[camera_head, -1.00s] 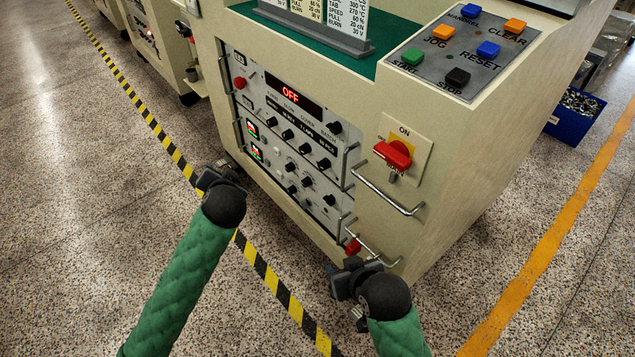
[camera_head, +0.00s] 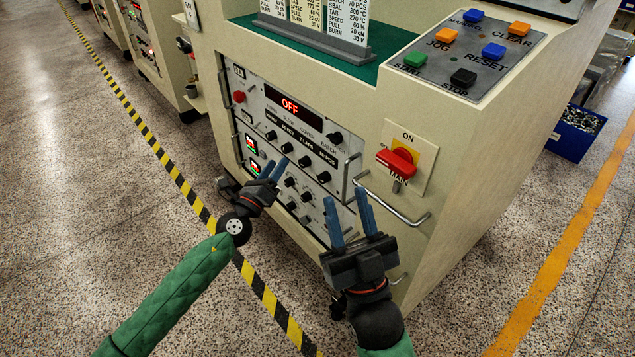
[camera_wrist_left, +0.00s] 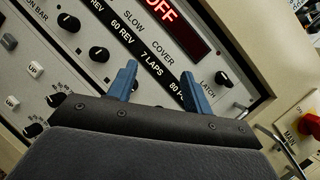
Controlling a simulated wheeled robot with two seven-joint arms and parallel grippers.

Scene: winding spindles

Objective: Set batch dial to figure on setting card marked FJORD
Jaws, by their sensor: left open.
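The setting cards (camera_head: 304,8) stand in a grey holder on the machine top; their upper parts are cut off and I cannot read FJORD. The front panel has a row of black dials under a strip of readings. The rightmost one (camera_head: 324,177), below the 80 PCS reading, appears to be the batch dial; my left gripper seems to hide it in the left wrist view. My left gripper (camera_head: 267,168) is open and empty in front of the panel, fingers pointing at it (camera_wrist_left: 160,82). My right gripper (camera_head: 346,197) is open and empty, lower right.
The display (camera_head: 290,106) reads OFF. A red main switch (camera_head: 397,164) is right of the panel, with metal handles (camera_head: 393,202) sticking out nearby. Coloured buttons (camera_head: 464,77) sit on top. A blue bin (camera_head: 574,133) stands right. Floor is clear at left.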

